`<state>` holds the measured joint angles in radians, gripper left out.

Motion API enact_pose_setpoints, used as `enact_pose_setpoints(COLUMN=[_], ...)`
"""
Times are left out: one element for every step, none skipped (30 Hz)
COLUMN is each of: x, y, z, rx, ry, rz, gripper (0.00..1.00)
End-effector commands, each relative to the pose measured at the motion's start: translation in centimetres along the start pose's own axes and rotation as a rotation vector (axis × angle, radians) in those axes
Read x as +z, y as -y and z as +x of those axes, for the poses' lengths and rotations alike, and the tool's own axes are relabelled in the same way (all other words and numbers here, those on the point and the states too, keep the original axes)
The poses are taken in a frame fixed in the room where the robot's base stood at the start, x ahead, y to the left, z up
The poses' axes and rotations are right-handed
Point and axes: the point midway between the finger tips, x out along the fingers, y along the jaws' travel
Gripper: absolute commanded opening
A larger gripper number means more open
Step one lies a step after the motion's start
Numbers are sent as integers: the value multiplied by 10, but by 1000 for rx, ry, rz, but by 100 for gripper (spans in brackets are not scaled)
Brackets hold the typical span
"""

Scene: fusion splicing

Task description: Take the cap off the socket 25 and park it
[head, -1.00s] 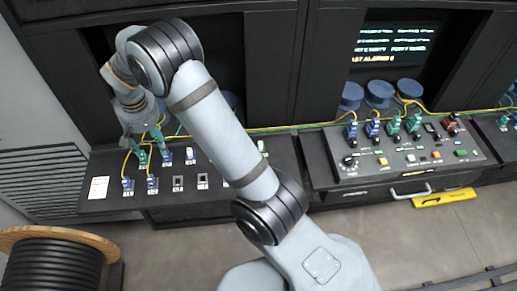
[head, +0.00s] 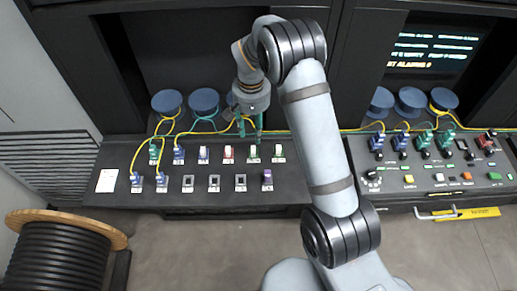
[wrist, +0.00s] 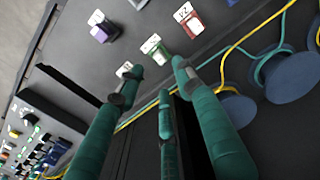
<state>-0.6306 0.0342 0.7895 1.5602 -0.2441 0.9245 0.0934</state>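My gripper (head: 250,130) hangs over the back row of the left panel, near its right end, with its green fingers apart and nothing visible between them. In the wrist view the gripper (wrist: 155,80) points toward a green cap (wrist: 154,48) and a whitish cap (wrist: 128,71), without visible contact. In the head view, the green cap (head: 253,152) and the whitish cap (head: 279,150) are at the right of the back row. A red cap (head: 228,152) is left of them. A purple cap (head: 267,177) is in the front row.
Connectors with yellow cables (head: 137,179) fill the panel's left end. Bare square sockets (head: 214,182) sit in the front row. Blue round spools (head: 205,101) stand behind, with cables running to the right. A second panel (head: 440,185) with buttons is at right.

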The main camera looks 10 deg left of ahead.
Motion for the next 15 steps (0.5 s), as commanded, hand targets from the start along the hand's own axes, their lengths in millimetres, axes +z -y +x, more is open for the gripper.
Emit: enact_pose_setpoints(x=[0, 0, 0, 0, 0, 0, 0, 0, 0, 0, 0, 0, 0, 0, 0], y=[0, 0, 0, 0, 0, -1, -1, -1, -1, -1, 0, 0, 0, 0, 0], z=[0, 0, 0, 0, 0, 1, 2, 2, 4, 6, 7, 10, 13, 16, 20], rx=[0, 0, 0, 0, 0, 0, 0, 0, 0, 0, 0, 0, 0, 0, 0], ry=[0, 0, 0, 0, -1, 0, 0, 0, 0, 0, 0, 0, 0, 0, 0], rz=[0, 0, 0, 0, 0, 0, 0, 0, 0, 0, 0, 0, 0, -1, -1], gripper=[36, 36, 36, 36, 36, 36, 36, 36, 36, 36, 36, 36, 36, 36, 36])
